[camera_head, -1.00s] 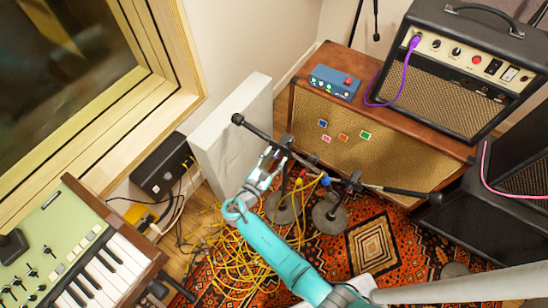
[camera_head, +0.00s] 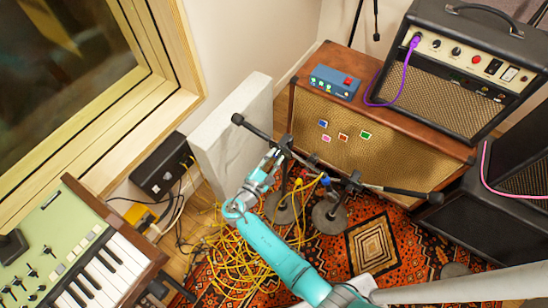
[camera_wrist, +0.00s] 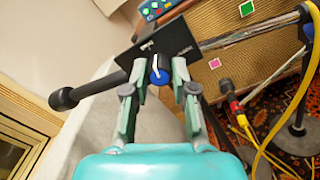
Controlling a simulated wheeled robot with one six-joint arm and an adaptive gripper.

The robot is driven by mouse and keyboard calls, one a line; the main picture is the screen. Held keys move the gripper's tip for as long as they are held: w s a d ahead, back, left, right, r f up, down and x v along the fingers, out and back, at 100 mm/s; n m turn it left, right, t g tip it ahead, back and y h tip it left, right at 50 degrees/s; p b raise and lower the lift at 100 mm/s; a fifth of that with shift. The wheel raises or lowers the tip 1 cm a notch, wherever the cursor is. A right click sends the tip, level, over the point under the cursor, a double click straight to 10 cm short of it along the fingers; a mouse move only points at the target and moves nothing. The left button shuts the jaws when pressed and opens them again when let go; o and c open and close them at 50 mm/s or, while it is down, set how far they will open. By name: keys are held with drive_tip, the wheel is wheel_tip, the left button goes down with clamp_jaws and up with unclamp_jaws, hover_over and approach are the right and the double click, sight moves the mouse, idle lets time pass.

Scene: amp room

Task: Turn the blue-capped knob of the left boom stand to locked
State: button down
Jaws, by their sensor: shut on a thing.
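The left boom stand (camera_head: 252,128) stands in front of the wood-and-cloth cabinet, its boom slanting from upper left to lower right. In the wrist view its black clutch plate (camera_wrist: 160,45) carries small white lettering, too small to read. The blue-capped knob (camera_wrist: 158,72) is at that plate, with a white pointer line tilted slightly right of straight up. My gripper (camera_wrist: 160,80) is shut on the knob, with one finger on each side of it. In the head view my gripper (camera_head: 276,158) reaches the boom joint and hides the knob.
A second boom stand (camera_head: 354,182) is close on the right. Yellow cables (camera_head: 240,245) lie tangled on the patterned rug (camera_head: 395,240). A white panel (camera_head: 232,130) stands behind the left boom. A blue pedal (camera_head: 335,82) and an amp (camera_head: 460,75) sit on the cabinet (camera_head: 400,150).

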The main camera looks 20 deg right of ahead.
drive_tip(key=m, duration=0.4)
drive_tip(key=shift+m, duration=0.3)
drive_tip(key=m, duration=0.3)
drive_tip(key=shift+m, duration=0.4)
drive_tip(key=m, duration=0.3)
drive_tip(key=shift+f+m, duration=0.1)
drive_tip(key=shift+m, duration=2)
drive_tip(key=c, duration=0.9)
unclamp_jaws()
drive_tip(key=shift+c, duration=0.2)
drive_tip(key=shift+a, duration=0.1)
drive_tip(key=v, duration=1.2)
drive_tip(key=shift+f, duration=0.2)
